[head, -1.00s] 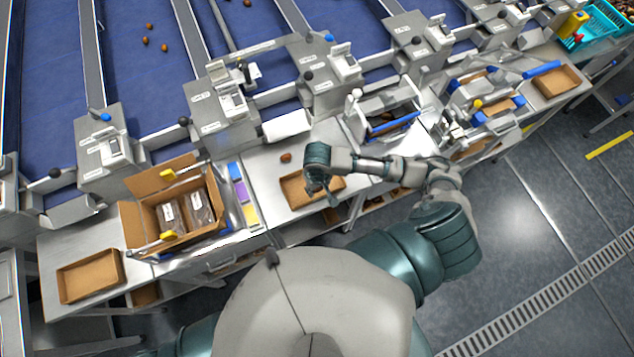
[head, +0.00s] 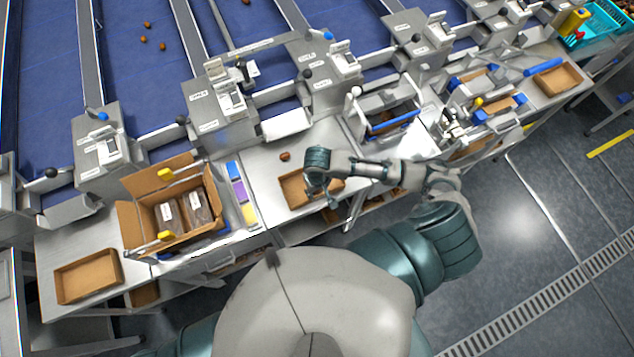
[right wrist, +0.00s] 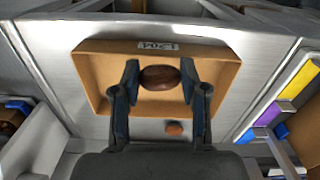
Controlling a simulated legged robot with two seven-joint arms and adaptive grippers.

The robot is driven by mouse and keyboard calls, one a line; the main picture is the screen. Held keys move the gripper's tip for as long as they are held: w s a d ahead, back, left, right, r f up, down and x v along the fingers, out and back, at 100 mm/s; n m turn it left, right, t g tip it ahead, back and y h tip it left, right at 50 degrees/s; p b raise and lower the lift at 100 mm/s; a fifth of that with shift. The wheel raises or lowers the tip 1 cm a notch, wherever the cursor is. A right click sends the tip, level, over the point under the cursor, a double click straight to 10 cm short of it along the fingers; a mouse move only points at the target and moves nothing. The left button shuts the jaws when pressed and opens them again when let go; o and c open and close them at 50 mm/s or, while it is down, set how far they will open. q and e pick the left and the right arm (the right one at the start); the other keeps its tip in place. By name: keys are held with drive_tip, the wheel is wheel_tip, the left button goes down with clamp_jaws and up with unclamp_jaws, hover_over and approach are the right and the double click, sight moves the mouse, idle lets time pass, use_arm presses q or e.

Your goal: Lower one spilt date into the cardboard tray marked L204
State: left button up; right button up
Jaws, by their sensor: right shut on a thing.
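The cardboard tray (head: 291,193) lies on the steel bench in front of me, and its label L204 reads upside down in the right wrist view (right wrist: 158,46). My right gripper (head: 328,187) is over this tray and partly covers it in the head view. In the right wrist view my right gripper (right wrist: 160,78) is shut on a brown date (right wrist: 160,77), with the tray floor behind it. Another date (head: 285,156) lies on the bench just beyond the tray; it also shows in the right wrist view (right wrist: 174,128). My left gripper is not in view.
A large open carton (head: 130,225) with packs inside stands left of the tray, beside a strip of coloured blocks (head: 238,185). Another empty cardboard tray (head: 88,277) lies at the far left. Grey machine housings (head: 222,112) line the back of the bench.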

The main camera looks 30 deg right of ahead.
drive_tip(key=shift+d, duration=0.3)
drive_tip(key=shift+a+f, duration=0.2)
drive_tip(key=shift+f, duration=0.15)
drive_tip(key=shift+d+f, duration=0.1)
drive_tip(key=shift+f, duration=0.3)
idle(0.4)
drive_tip(key=o, duration=0.8)
